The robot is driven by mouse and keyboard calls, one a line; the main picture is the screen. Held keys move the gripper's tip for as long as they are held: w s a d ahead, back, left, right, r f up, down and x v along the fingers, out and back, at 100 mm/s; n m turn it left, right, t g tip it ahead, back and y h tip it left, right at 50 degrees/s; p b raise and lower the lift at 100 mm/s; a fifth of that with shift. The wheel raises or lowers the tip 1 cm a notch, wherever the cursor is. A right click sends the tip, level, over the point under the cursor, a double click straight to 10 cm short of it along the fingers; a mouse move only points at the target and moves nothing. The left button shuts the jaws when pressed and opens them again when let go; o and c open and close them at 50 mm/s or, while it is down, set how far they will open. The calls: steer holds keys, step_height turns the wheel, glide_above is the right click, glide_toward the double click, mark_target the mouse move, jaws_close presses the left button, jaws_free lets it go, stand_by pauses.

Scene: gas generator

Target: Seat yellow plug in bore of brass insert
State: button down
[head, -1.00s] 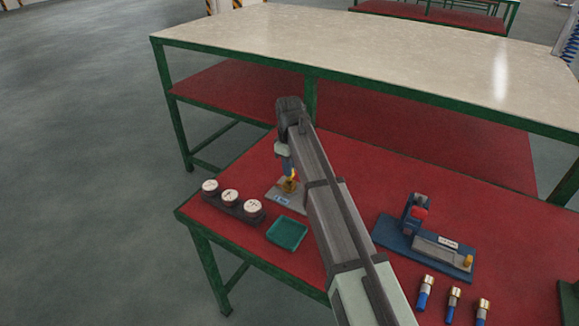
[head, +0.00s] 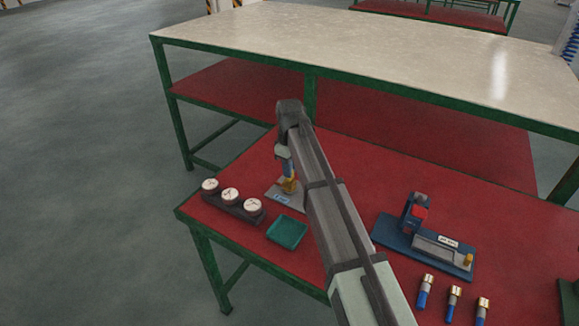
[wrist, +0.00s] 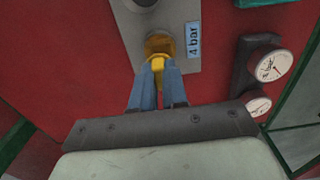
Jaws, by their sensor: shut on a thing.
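My gripper (wrist: 158,75) is shut on the yellow plug (wrist: 158,63), its two blue fingers on either side of it. The plug's far end overlaps the near edge of the brass insert (wrist: 160,43) in the wrist view; how far it is inside the bore is hidden. The insert stands on a grey plate (wrist: 181,62) with a blue "4 bar" label. In the head view my gripper (head: 288,172) points down directly above the brass insert (head: 290,186), and the plug is hardly distinguishable there.
A row of white gauges (head: 230,195) stands left of the plate (head: 272,193). A green tray (head: 287,232) lies in front. A blue fixture (head: 420,240) and several blue-and-brass fittings (head: 454,300) are at the right. Red tabletop is bare behind the fixture.

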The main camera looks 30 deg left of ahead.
steer(key=shift+f, duration=1.1)
steer(key=c, duration=1.1)
jaws_free()
step_height(320, 180, up, 14)
steer(key=shift+f, duration=0.1)
